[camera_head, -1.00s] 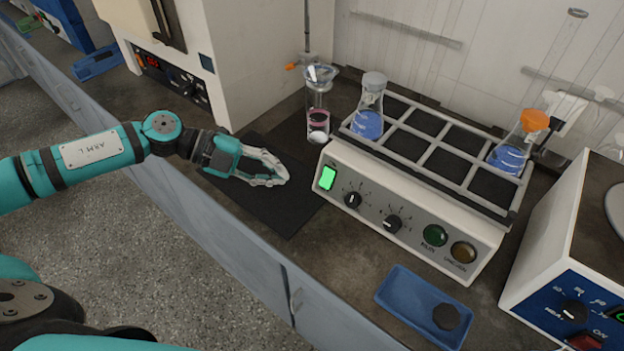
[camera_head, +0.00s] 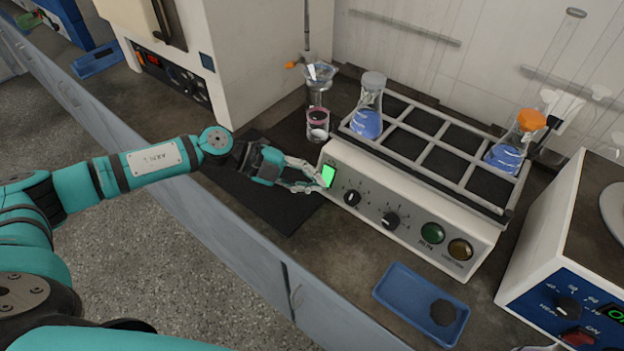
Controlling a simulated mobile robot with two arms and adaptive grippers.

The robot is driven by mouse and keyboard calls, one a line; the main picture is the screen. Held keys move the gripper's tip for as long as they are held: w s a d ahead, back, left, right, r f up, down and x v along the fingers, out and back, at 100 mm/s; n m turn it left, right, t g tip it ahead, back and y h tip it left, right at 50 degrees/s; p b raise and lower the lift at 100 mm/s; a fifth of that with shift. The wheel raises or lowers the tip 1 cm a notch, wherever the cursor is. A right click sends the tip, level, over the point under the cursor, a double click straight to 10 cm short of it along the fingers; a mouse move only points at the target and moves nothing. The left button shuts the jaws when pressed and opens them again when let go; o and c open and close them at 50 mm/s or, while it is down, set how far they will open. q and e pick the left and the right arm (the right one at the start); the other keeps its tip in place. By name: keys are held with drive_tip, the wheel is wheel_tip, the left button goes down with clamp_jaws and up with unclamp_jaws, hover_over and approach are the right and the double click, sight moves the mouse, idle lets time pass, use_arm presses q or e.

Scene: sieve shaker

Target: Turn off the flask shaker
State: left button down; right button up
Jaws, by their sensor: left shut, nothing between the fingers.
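The flask shaker (camera_head: 405,240) is a white box with a grey grid rack on top, on the dark bench. A flask of blue liquid with a grey stopper (camera_head: 368,108) stands in its left back cell, and a flask with an orange stopper (camera_head: 517,145) at the right. Its front panel has a lit green rocker switch (camera_head: 328,175), two black knobs, and a green and an amber round lamp. My left gripper (camera_head: 321,183) is shut and empty, its fingertips at the switch's left edge; I cannot tell whether they touch. My right gripper is not in view.
A blue tray (camera_head: 390,295) with a dark round piece lies in front of the shaker. A glass cylinder (camera_head: 317,122) stands at its left. A hotplate-like unit with a blue panel (camera_head: 545,312) is at the right, and a large white instrument (camera_head: 250,55) at the back left.

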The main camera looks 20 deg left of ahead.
use_arm(q)
drive_tip(key=shift+f+b, duration=0.35)
drive_tip(key=shift+w+d+f+t+b, duration=0.1)
drive_tip(key=shift+f+t+b, duration=0.25)
drive_tip(key=shift+b, duration=0.3)
drive_tip(key=shift+r+m+p, duration=0.3)
drive_tip(key=shift+r+p, duration=0.1)
drive_tip(key=shift+r, duration=0.15)
drive_tip(key=shift+r+p, duration=0.7)
drive_tip(key=shift+p, duration=0.35)
